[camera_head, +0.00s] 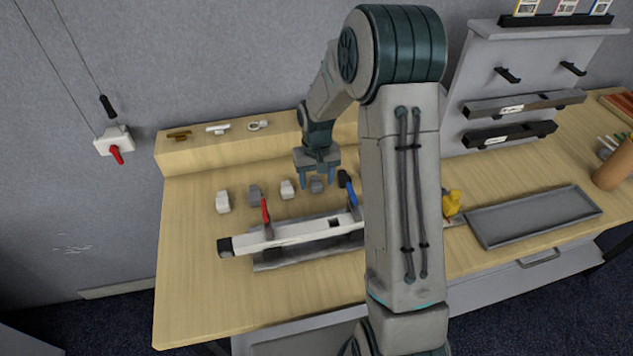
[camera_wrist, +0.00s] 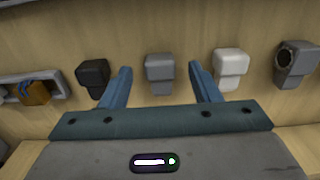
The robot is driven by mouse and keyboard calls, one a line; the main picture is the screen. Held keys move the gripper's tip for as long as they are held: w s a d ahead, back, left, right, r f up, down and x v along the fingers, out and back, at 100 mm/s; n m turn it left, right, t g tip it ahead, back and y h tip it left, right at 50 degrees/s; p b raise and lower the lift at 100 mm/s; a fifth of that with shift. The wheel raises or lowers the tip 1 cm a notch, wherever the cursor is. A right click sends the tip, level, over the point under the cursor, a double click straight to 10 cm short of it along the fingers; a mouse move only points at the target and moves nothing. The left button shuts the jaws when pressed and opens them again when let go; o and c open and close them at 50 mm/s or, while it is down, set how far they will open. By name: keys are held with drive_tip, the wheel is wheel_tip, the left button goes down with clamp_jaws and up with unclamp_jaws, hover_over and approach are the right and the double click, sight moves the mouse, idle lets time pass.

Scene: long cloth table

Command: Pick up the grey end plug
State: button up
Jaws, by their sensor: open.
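A small grey plug-like piece (camera_head: 317,186) stands on the table in a row of similar pieces. In the wrist view this grey piece (camera_wrist: 160,72) lies between my two blue fingers, with space on both sides. My gripper (camera_head: 317,177) is open and points down at it; the fingers also show in the wrist view (camera_wrist: 160,68). I cannot tell how far the fingertips are above the table. A second grey piece (camera_head: 255,194), with a dark round opening in the wrist view (camera_wrist: 297,64), stands further left in the head view.
A white piece (camera_head: 287,189) and a black piece (camera_head: 343,178) flank the grey one. Another white piece (camera_head: 223,202) ends the row. In front lies a long white rail (camera_head: 290,234) with red and blue levers. A grey tray (camera_head: 530,216) is at right.

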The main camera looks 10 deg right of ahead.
drive_tip(key=shift+f, duration=0.55)
drive_tip(key=c, duration=1.1)
drive_tip(key=shift+o, duration=0.2)
drive_tip(key=shift+r, duration=0.1)
